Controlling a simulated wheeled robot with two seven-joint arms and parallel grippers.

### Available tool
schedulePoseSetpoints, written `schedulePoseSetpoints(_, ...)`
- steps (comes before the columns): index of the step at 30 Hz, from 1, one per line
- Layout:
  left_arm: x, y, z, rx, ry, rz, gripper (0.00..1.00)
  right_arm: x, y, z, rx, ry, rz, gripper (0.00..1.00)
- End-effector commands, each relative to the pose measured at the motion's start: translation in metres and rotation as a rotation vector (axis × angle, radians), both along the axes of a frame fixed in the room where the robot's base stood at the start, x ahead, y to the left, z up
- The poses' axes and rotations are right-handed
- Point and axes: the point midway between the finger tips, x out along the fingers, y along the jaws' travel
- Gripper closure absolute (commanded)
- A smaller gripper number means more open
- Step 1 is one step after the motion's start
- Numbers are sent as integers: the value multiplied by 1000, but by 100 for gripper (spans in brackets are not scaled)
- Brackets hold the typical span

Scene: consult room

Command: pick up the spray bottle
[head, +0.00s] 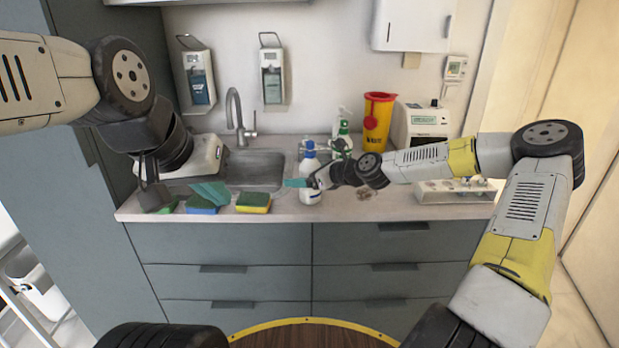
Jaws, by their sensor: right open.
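A white bottle with a blue top (310,188) stands upright on the counter, in front of the sink's right end. A second bottle with a white spray head and a green body (343,128) stands further back, partly hidden. My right gripper (319,180) reaches in from the right at the white bottle's height. Its open jaws are at or very close to that bottle's right side; I cannot tell whether they touch it. My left gripper (150,182) points down over the counter's left end, away from both bottles. Its jaw opening is unclear.
Sponges (253,202), another sponge (201,205) and a teal item (212,192) lie along the counter's front left. The sink (258,168) and tap (238,115) are behind. A red-lidded yellow bin (377,122), a device (420,125) and a rack (452,190) stand at right.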

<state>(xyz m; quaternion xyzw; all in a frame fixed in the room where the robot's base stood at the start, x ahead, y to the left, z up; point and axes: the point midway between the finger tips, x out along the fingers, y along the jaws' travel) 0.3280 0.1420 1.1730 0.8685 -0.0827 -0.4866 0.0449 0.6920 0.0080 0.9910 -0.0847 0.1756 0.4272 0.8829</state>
Motion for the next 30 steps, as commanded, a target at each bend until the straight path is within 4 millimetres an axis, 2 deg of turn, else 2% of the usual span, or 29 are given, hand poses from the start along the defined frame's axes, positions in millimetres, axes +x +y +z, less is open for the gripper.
schedulePoseSetpoints(1, 0, 0, 0, 0, 0, 0, 100, 0, 0, 0, 0, 0, 0, 16)
schedulePoseSetpoints(2, 0, 0, 0, 0, 0, 0, 100, 0, 0, 0, 0, 0, 0, 22)
schedulePoseSetpoints(14, 0, 0, 0, 0, 0, 0, 100, 0, 0, 0, 0, 0, 1, 100)
schedulePoseSetpoints(25, 0, 0, 0, 0, 0, 0, 100, 0, 0, 4, 0, -3, 1, 100)
schedulePoseSetpoints(30, 0, 0, 0, 0, 0, 0, 100, 0, 0, 15, -1, -4, 1, 100)
